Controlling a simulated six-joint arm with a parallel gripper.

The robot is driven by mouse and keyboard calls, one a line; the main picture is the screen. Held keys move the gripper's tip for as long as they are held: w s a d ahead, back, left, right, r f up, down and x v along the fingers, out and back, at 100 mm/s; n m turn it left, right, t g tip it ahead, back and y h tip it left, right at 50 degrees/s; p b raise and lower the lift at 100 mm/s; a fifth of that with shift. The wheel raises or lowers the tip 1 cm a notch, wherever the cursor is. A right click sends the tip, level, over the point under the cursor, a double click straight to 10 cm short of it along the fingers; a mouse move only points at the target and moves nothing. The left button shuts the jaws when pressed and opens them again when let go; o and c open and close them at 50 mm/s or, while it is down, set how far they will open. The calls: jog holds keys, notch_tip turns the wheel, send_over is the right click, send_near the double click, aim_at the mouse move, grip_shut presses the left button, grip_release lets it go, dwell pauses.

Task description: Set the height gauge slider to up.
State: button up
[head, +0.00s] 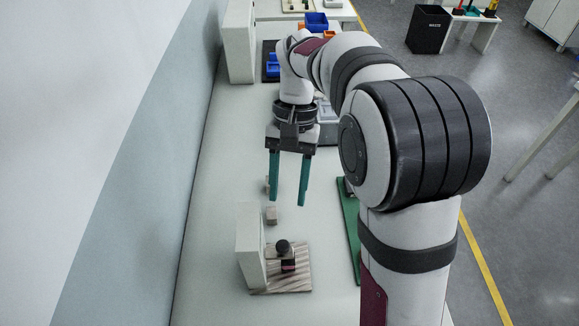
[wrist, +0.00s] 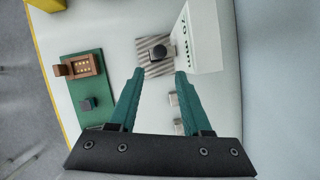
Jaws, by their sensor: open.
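What looks like the height gauge stands near the front of the table: a white upright panel (head: 250,248) beside a striped base (head: 297,284) with a round black knob (head: 283,247) above it. A dark and pinkish part shows below the knob. In the wrist view the panel (wrist: 203,40) carries dark green marks on its face, and the black knob (wrist: 158,52) shows beyond my fingertips. My gripper (head: 288,203) is open and empty, its green fingers pointing down, above and behind the gauge, apart from it. The slider's exact height is hard to tell.
Small pale brown blocks (head: 271,215) lie behind the gauge. A green board (wrist: 77,118) with a brown block (wrist: 86,66) lies to one side. Blue bins (head: 316,22) and a white box (head: 239,42) stand at the far end. The wall runs along the left.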

jog(key=v, duration=0.4)
jog(key=shift+w+r, duration=0.15)
jog(key=shift+r, duration=0.15)
jog(key=s+d+f+m+t, duration=0.1)
jog(key=s+d+f+t, duration=0.1)
jog(key=s, duration=0.9)
jog(key=s+d+f+m+t, duration=0.1)
jog(key=s+d+f+t, duration=0.1)
jog(key=s, duration=0.8)
jog(key=shift+s+d+f+m+y, duration=0.2)
jog(key=shift+s+f+m+y, duration=0.15)
jog(key=shift+f, duration=0.1)
